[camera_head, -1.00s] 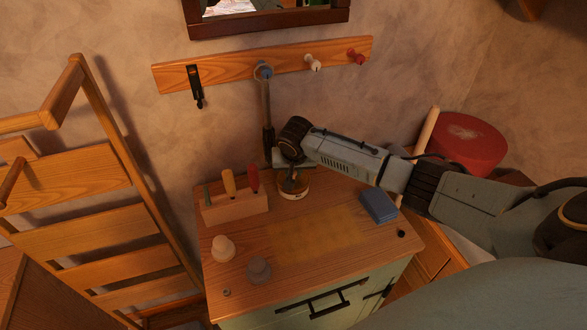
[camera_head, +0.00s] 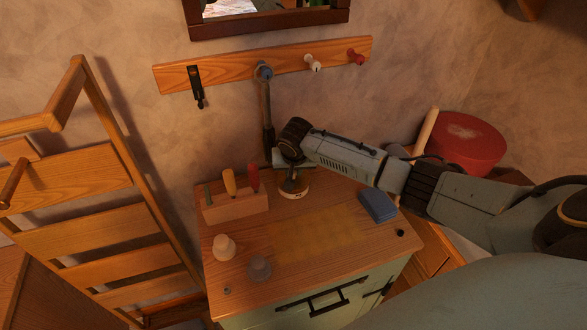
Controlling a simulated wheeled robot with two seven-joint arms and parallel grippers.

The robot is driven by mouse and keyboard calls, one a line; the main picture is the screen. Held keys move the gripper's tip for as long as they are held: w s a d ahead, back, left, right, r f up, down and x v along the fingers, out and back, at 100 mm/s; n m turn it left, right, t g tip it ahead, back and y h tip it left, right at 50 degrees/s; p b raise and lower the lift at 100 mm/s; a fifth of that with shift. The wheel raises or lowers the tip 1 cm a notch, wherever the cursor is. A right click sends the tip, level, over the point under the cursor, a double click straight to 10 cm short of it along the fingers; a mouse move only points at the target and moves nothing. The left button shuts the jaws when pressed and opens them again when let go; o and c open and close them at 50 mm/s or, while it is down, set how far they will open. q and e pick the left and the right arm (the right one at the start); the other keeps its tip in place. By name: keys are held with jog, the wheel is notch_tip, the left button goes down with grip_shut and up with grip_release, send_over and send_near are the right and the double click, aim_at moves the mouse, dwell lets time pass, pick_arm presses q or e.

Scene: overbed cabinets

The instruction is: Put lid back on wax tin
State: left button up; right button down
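A small round tin with a pale side (camera_head: 294,191) stands near the back of the wooden cabinet top. My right arm reaches in from the right, and its gripper (camera_head: 292,176) points down directly over the tin. The gripper's fingers are small and dark here, and I cannot tell whether they are open or shut. I cannot make out a separate lid; the top of the tin is largely hidden by the gripper. My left gripper is not in view.
A wooden block with several colored-handled tools (camera_head: 235,204) stands left of the tin. A cream knob-shaped piece (camera_head: 224,247) and a grey one (camera_head: 259,268) are at front left. A blue box (camera_head: 378,205) lies at right. A yellowish mat (camera_head: 320,234) covers the middle. A peg rail (camera_head: 265,65) is behind.

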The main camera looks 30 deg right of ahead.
jog(key=c, duration=0.7)
grip_release()
jog(key=shift+c, duration=0.2)
jog(key=shift+r+p, duration=3.5)
jog(key=shift+p, duration=0.55)
grip_shut()
